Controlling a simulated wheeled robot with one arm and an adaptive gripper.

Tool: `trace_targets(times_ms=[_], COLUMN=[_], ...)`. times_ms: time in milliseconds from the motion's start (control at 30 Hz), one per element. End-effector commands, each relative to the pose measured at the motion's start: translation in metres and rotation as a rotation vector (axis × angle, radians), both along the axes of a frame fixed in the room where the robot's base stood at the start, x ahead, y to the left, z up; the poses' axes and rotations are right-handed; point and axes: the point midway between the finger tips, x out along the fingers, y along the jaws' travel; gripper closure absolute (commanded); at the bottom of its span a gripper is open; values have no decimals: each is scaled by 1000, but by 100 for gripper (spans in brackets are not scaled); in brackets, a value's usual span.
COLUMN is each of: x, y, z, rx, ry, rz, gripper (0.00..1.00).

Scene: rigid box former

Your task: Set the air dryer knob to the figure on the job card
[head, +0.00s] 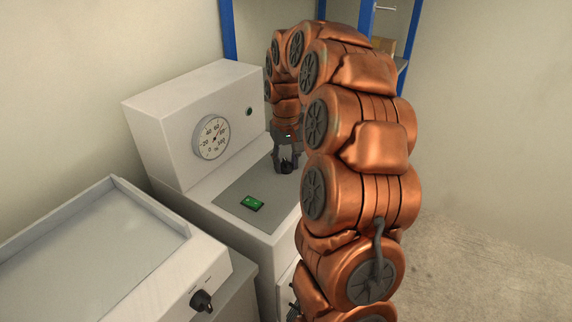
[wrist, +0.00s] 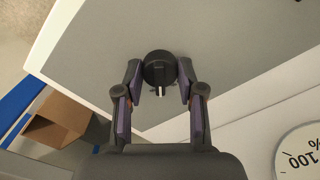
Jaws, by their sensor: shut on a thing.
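A black round knob (wrist: 157,68) with a white pointer line sits on the grey panel (wrist: 225,30) of the white machine. In the wrist view my gripper (wrist: 160,78) has a finger on each side of the knob and is shut on it. The white line points toward my palm. In the head view my gripper (head: 286,160) reaches down to the panel, and the knob (head: 286,167) shows small between its fingers. A round dial gauge (head: 211,137) with figures up to 100 is on the machine's upright face; its needle is too small to read surely. I see no job card.
A white tray-topped unit (head: 150,285) with another black knob (head: 202,300) stands at front left. Blue shelving (head: 228,30) with a cardboard box (wrist: 55,120) stands behind.

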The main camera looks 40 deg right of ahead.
Motion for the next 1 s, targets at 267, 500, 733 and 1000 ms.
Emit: trace_targets(times_ms=[267, 500, 733, 1000], x=[0, 0, 0, 0], y=[0, 1, 1, 1], z=[0, 0, 0, 0], rx=[2, 2, 2, 2], ry=[-1, -1, -1, -1], rz=[-102, -126, -126, -126], gripper=[96, 96, 96, 41])
